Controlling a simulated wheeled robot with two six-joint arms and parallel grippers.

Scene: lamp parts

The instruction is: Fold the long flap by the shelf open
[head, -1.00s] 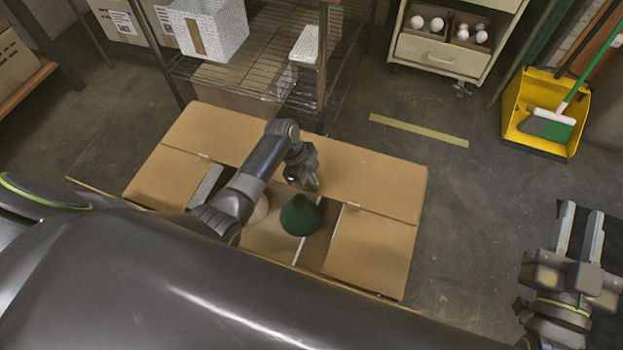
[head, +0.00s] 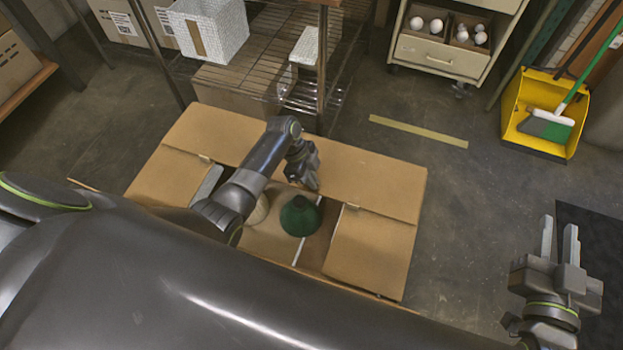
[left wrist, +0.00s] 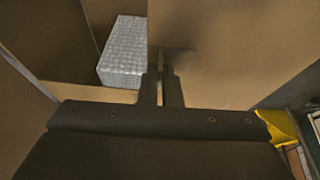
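The cardboard box's long flap by the shelf (head: 365,175) lies flat over the back half of the box in the head view. My left gripper (head: 311,186) is at this flap's free front edge, pointing down by the opening; its tips are hidden there. In the left wrist view, the fingers of my left gripper (left wrist: 161,82) are together, with only a thin gap, in front of a cardboard panel (left wrist: 215,50). I see nothing clearly held. My right gripper (head: 558,242) is open and empty, off to the right of the box.
Short flaps cover the box's left end (head: 165,178) and right end (head: 370,250). A green lampshade (head: 300,217) sits in the opening. A wire shelf (head: 262,50) stands close behind the box. A yellow dustpan (head: 515,115) is at the right; floor between is clear.

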